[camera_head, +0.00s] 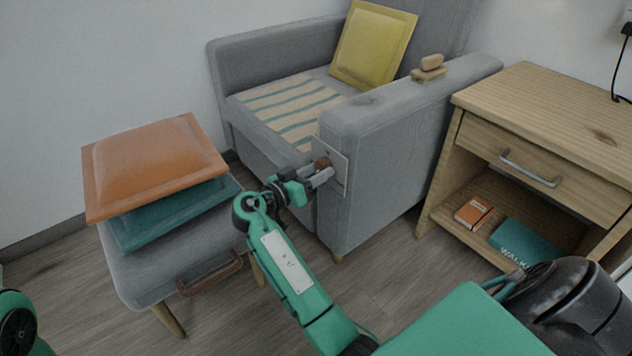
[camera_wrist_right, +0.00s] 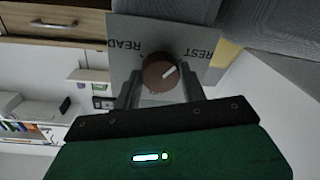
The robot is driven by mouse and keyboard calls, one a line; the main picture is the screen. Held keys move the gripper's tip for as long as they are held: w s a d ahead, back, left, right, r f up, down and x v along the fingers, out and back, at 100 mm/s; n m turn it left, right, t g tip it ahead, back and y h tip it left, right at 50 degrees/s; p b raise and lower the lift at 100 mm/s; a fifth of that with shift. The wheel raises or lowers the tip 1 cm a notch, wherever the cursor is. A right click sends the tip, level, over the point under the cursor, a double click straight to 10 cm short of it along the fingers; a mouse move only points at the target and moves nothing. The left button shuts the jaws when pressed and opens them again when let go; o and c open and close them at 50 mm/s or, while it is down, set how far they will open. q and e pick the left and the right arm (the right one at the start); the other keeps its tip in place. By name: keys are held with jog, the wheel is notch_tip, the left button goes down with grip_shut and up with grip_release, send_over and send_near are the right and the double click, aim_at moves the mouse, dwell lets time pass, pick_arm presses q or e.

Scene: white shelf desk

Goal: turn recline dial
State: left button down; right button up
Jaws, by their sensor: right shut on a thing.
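The recline dial (camera_head: 322,163) is a round brown knob on a light plate (camera_head: 341,176) fixed to the front of the grey armchair's arm. In the right wrist view the dial (camera_wrist_right: 160,73) has a white pointer mark aimed up and right, towards the word REST. The plate (camera_wrist_right: 150,30) also bears the word READ on the left; both words appear upside down. My right gripper (camera_head: 320,175) reaches the dial from the front, and its fingers are shut on the knob from both sides. My left gripper is out of view; only part of that arm shows at the lower left.
The armchair (camera_head: 385,130) holds a yellow cushion (camera_head: 374,45). A grey stool (camera_head: 165,285) with orange (camera_head: 155,160) and teal cushions stands left of my right arm. A wooden side table (camera_head: 540,100) stands to the right, with books on its lower shelf.

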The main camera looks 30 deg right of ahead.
jog(key=shift+f+m+b, duration=0.15)
jog(key=shift+m+b, duration=0.5)
jog(key=shift+m, duration=0.05)
jog(key=o, duration=1)
